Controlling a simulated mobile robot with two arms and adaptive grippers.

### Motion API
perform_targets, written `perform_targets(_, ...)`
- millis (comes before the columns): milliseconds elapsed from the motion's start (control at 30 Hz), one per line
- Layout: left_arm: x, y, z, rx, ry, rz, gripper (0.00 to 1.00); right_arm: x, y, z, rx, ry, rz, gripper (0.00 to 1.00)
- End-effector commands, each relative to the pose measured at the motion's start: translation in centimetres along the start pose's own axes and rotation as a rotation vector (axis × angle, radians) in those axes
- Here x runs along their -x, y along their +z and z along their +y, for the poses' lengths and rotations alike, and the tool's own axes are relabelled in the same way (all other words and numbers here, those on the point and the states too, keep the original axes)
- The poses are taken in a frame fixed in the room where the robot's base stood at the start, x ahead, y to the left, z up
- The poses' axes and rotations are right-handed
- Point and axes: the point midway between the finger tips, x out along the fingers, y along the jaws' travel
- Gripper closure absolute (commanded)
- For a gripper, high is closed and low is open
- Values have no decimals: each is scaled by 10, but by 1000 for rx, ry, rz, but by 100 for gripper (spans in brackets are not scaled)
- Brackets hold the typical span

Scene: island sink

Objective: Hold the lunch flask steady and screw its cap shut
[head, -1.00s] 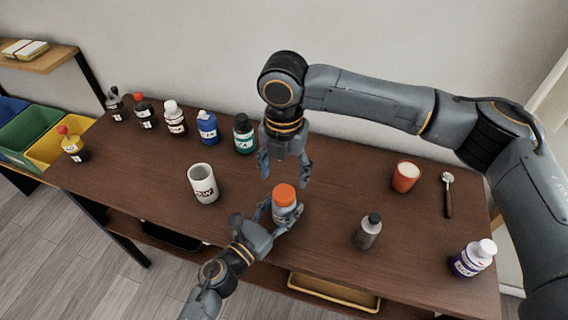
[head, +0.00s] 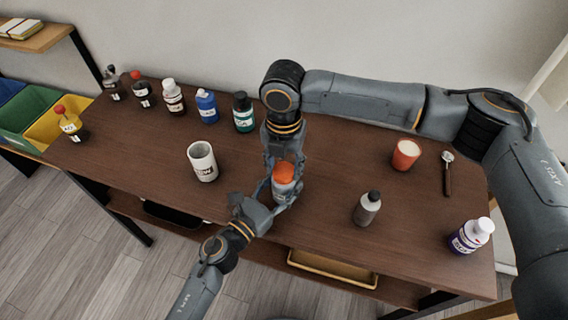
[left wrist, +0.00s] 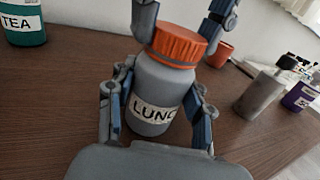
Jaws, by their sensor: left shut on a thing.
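The lunch flask (head: 283,190) stands upright near the front middle of the table; it is a grey jar with a partly hidden "LUNC" label in the left wrist view (left wrist: 157,100). Its orange cap (head: 284,171) sits on its mouth and looks level in the left wrist view (left wrist: 178,45). My left gripper (head: 281,194) is shut on the flask body, one finger on each side. My right gripper (head: 285,163) points down from above, its fingers on both sides of the cap. I cannot tell whether they press on it.
A white mug (head: 202,162) stands left of the flask. A grey bottle (head: 367,209), an orange cup (head: 405,155), a spoon (head: 447,174) and a purple bottle (head: 470,237) are to the right. A green TEA bottle (head: 243,112) stands behind, in a row of several bottles.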

Motion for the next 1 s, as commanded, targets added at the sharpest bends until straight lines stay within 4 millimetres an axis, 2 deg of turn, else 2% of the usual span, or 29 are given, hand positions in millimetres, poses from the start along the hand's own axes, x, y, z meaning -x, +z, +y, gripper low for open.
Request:
perform_targets(167, 0, 0, 0, 2, 1, 1, 100, -1, 0, 0, -25, -1, 1, 92)
perform_targets(267, 0, 0, 0, 2, 1, 1, 100, -1, -1, 0, -132, -1, 3, 92)
perform_targets(1000, 0, 0, 1, 2, 2, 1, 100, -2, -2, 1, -1648, -5, 7, 92)
